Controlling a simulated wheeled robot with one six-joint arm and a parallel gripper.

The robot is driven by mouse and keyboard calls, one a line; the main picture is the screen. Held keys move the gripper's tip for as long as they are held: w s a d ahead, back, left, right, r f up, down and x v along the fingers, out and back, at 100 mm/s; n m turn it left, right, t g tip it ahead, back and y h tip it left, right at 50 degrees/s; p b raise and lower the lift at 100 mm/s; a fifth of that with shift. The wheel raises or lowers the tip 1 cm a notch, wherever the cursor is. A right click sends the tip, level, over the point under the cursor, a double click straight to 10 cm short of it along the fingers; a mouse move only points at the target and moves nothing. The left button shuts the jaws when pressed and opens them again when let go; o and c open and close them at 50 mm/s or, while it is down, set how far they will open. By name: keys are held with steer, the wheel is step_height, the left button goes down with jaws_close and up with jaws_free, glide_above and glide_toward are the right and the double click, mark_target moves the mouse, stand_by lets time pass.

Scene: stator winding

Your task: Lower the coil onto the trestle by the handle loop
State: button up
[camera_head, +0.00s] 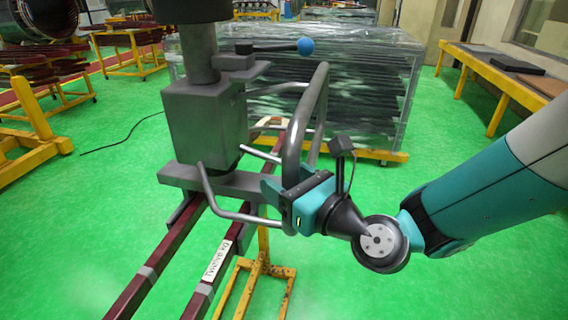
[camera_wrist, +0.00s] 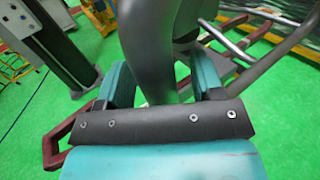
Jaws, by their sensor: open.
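The coil (camera_head: 160,257) is a long pair of dark red bars with a white label, running from the lower left toward the back under a grey lifting fixture (camera_head: 205,115). The handle loop (camera_head: 296,120) is a bent grey tube on the fixture's right side. The yellow trestle (camera_head: 263,255) stands below; I cannot tell whether the coil touches it. My gripper (camera_head: 280,194) is at the loop's lower end, its teal jaws open. In the wrist view the loop (camera_wrist: 147,40) passes between the open jaws (camera_wrist: 160,80); contact is unclear. A dark red coil end (camera_wrist: 50,148) shows at the lower left.
A wrapped stack (camera_head: 340,85) stands close behind the loop. A yellow bench (camera_head: 495,75) is at the right, and yellow racks (camera_head: 30,120) are at the left. Green floor is clear at lower right.

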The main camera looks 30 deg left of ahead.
steer(key=shift+w+a, duration=0.15)
steer(key=shift+a, duration=0.2)
jaws_close()
stand_by(0.4)
stand_by(1.6)
